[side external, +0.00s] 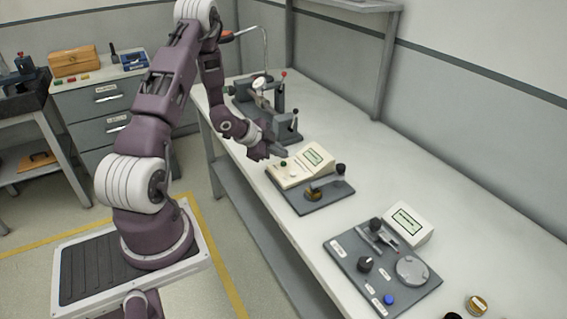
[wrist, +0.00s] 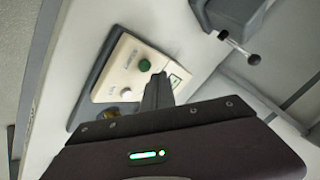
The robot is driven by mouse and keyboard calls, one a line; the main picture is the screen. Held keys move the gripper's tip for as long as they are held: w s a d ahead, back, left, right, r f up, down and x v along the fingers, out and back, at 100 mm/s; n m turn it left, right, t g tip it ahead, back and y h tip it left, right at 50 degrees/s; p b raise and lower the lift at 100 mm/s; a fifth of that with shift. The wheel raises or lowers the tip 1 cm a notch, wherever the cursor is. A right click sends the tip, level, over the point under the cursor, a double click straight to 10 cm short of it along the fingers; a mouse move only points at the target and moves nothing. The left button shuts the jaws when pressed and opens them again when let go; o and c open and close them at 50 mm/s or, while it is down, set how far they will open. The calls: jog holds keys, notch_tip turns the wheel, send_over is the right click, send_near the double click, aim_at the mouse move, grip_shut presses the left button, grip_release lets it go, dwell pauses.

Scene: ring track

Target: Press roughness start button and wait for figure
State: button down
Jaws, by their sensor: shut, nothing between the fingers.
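A cream instrument box (side external: 294,172) with a small screen (side external: 314,157) stands on a dark base plate (side external: 330,198) on the bench. A green button (side external: 284,163) sits on its top; in the wrist view the green button (wrist: 144,65) lies beside a white knob or button (wrist: 125,87). The labels are too small to read. My gripper (side external: 284,150) is shut and empty, just above the box. In the wrist view my gripper's tip (wrist: 159,76) appears beside the green button, apart from it in the picture, and covers part of the screen (wrist: 178,77). The screen's figure is unreadable.
A brass part (side external: 314,193) and a black knob (side external: 340,169) are on the same base plate. A second instrument (side external: 408,222) with a blue button (side external: 389,299) stands nearer the camera. A grey fixture with a dial gauge (side external: 259,84) is behind. Bare bench lies between them.

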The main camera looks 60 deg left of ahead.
aim_at(281, 166)
jog(key=shift+f, duration=0.1)
jog(key=shift+f, duration=0.3)
jog(key=shift+f, duration=0.5)
dwell(0.8)
jog(key=shift+r, duration=0.9)
jog(key=shift+r, duration=2.55)
